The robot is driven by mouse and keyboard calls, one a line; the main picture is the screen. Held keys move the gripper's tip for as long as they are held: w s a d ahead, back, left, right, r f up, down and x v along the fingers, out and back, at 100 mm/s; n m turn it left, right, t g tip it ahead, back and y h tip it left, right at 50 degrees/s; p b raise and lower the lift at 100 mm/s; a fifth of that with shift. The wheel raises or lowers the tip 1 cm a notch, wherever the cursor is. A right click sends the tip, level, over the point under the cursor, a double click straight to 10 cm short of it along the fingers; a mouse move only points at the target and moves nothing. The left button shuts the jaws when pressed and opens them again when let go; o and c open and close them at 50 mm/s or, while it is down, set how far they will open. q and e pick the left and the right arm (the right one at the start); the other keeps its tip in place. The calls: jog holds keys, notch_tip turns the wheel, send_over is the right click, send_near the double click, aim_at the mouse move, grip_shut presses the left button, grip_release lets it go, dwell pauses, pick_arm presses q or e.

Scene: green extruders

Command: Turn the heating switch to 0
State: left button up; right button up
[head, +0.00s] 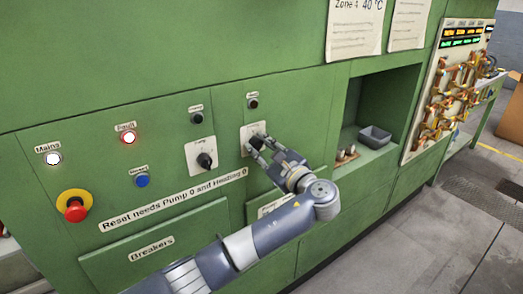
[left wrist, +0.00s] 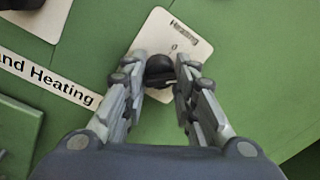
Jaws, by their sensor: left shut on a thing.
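The heating switch is a black rotary knob (head: 257,141) on a white plate on the green panel. In the left wrist view its knob (left wrist: 160,70) sits between my fingers, below the printed "Heating" and "0" on its plate (left wrist: 196,46). My left gripper (head: 262,147) is shut on the knob; it also fills the left wrist view (left wrist: 162,85). The fingers partly cover the knob, so I cannot tell for sure where it points. My right gripper is in neither view.
The pump switch (head: 205,160) is on the plate to the left. An open recess with a grey bin (head: 375,137) is to the right.

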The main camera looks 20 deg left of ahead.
pick_arm(q)
jog(key=n+b, duration=0.7)
jog(key=n, duration=0.3)
jog(key=shift+f, duration=0.15)
jog(key=shift+y, duration=0.3)
jog(key=o, duration=1.1)
jog(key=shift+d, duration=0.1)
jog(key=v, duration=1.1)
jog(key=shift+s+d, duration=0.25)
jog(key=shift+d, duration=0.1)
